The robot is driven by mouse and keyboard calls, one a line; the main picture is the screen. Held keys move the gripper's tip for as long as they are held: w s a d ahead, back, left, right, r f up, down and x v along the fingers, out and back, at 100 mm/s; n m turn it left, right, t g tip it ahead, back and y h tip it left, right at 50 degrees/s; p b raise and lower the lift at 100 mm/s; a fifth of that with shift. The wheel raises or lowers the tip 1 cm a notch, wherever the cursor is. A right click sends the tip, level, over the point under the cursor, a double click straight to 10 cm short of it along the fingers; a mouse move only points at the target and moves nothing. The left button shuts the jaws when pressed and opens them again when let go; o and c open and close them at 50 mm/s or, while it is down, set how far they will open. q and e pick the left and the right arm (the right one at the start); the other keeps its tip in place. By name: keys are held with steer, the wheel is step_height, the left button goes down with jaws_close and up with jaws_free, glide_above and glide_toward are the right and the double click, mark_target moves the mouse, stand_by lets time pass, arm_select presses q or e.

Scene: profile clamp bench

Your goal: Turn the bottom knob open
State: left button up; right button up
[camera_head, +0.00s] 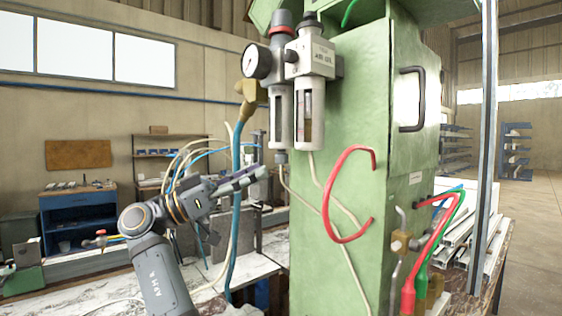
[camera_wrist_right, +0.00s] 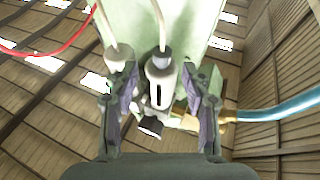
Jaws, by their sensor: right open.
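The air unit has two clear-windowed bowls on the green cabinet's left side in the head view. The left bowl (camera_head: 281,118) ends in a small grey knob (camera_head: 282,157) with a pale hose below it. The right bowl (camera_head: 310,115) hangs beside it. My right gripper (camera_head: 252,178) is just below and left of the left bowl, its fingers pointing right. In the right wrist view, my right gripper (camera_wrist_right: 160,85) is open, with one bowl (camera_wrist_right: 161,85) appearing between its fingers and the bowl's bottom knob (camera_wrist_right: 162,60) near the fingertips. Contact cannot be told. My left gripper is not in view.
A gauge (camera_head: 257,61) and brass fitting (camera_head: 249,92) sit left of the bowls. A blue hose (camera_head: 236,200) hangs close to my right gripper. A red hose (camera_head: 327,200) loops from the green cabinet (camera_head: 365,130). A pale bench (camera_head: 215,275) lies below.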

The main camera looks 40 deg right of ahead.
mark_target(282, 161)
steer(key=p+x, duration=0.1)
steer(key=x, duration=0.5)
steer(key=shift+w+d, duration=0.1)
steer(key=shift+d, duration=0.25)
steer(key=shift+d+r, duration=0.15)
steer(key=shift+d, duration=0.05)
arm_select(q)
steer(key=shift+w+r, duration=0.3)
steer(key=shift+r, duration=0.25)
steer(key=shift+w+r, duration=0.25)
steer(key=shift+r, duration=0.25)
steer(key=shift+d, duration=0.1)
